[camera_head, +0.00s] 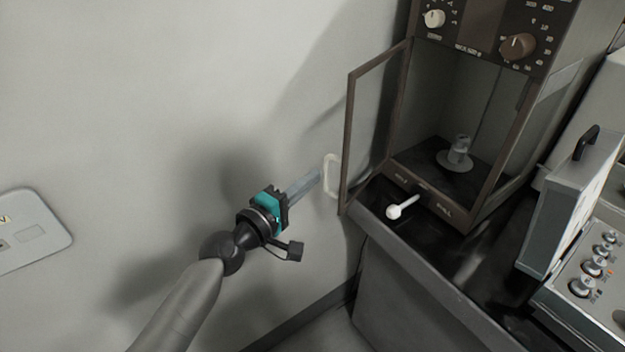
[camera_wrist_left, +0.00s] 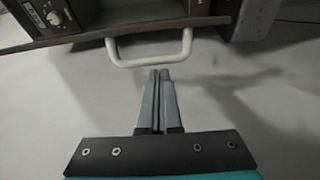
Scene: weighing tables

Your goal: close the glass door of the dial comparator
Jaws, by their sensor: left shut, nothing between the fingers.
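The dial comparator (camera_head: 480,60) is a dark-framed cabinet on a black bench top. Its glass door (camera_head: 349,130) stands open, swung out to the left on the cabinet's left side. A white loop handle (camera_head: 329,176) sticks out from the door; it also shows in the left wrist view (camera_wrist_left: 150,62). My left gripper (camera_head: 318,176) is shut and empty, with its fingertips close to the handle. In the left wrist view the fingertips (camera_wrist_left: 159,74) point at the handle's bar and lie just short of it; I cannot tell whether they touch. My right gripper is not in view.
Inside the chamber a small glass object (camera_head: 460,148) stands on a round pan. A white-knobbed lever (camera_head: 401,208) juts out below the chamber. A grey instrument with knobs (camera_head: 590,250) stands to the right. A pale wall is at the left.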

